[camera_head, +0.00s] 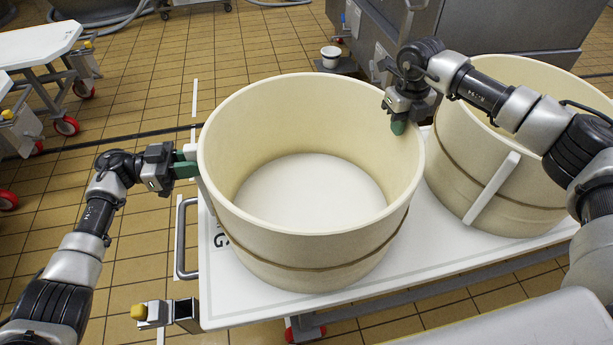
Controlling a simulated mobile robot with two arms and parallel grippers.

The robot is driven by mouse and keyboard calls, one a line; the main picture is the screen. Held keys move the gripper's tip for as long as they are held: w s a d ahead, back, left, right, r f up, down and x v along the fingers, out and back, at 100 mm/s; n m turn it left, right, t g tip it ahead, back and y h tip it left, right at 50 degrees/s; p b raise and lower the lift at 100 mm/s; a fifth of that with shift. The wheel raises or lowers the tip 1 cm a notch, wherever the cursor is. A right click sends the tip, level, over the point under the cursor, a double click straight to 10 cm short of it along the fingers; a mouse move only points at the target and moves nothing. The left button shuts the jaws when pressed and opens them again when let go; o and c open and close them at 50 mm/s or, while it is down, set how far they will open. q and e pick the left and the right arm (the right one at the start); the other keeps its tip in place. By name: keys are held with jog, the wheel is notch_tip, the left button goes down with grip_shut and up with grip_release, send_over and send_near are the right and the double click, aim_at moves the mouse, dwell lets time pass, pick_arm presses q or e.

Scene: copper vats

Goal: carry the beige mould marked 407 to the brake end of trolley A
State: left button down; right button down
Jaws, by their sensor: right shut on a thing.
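A large round beige mould (300,262) with a dark band stands upright, open and empty inside, on a white trolley top (222,308). No number shows on its visible side. My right gripper (398,122) is shut on the right part of its rim. My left gripper (188,166) is at its left side, with green fingers against or close beside the pale side piece there. I cannot tell whether those fingers are closed on it. No trolley letter A shows; dark lettering on the top is partly hidden by the mould.
A second beige mould (500,195) stands close on the right. The trolley has a grey end handle (181,240), a yellow knob (138,312) and a red wheel (305,333). Another white trolley (38,44) is at upper left. A small white pot (331,57) stands behind.

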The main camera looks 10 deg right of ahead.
aim_at(201, 144)
dwell(0.5)
